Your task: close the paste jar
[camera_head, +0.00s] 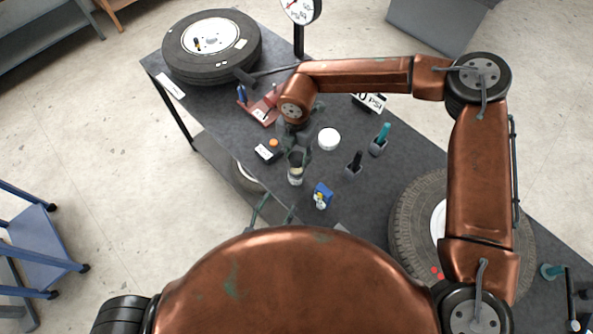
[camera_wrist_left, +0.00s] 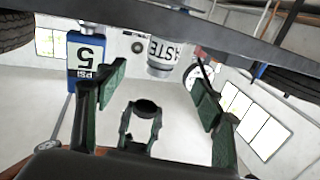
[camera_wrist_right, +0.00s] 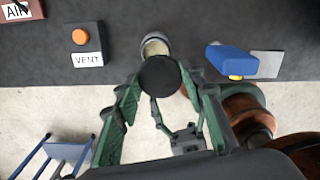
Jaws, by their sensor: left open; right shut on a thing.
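The paste jar (camera_head: 295,177) stands upright near the table's front edge, its pale contents showing in the right wrist view (camera_wrist_right: 154,47). Its label shows in the left wrist view (camera_wrist_left: 166,52), which is turned over. My right gripper (camera_wrist_right: 161,78) is shut on the round black lid (camera_wrist_right: 158,80) and holds it above the jar, apart from it. The lid and gripper also show in the left wrist view, the lid (camera_wrist_left: 147,106) clear of the jar's mouth. My left gripper (camera_head: 278,203) is open and empty at the table edge, its fingers pointing toward the jar without touching it.
A VENT box with an orange button (camera_wrist_right: 80,38) is left of the jar. A blue and yellow object (camera_head: 322,196) stands to its right. A white round item (camera_head: 329,139) and holders with dark (camera_head: 354,163) and teal (camera_head: 380,139) handles are behind right. Tyres lie at both ends.

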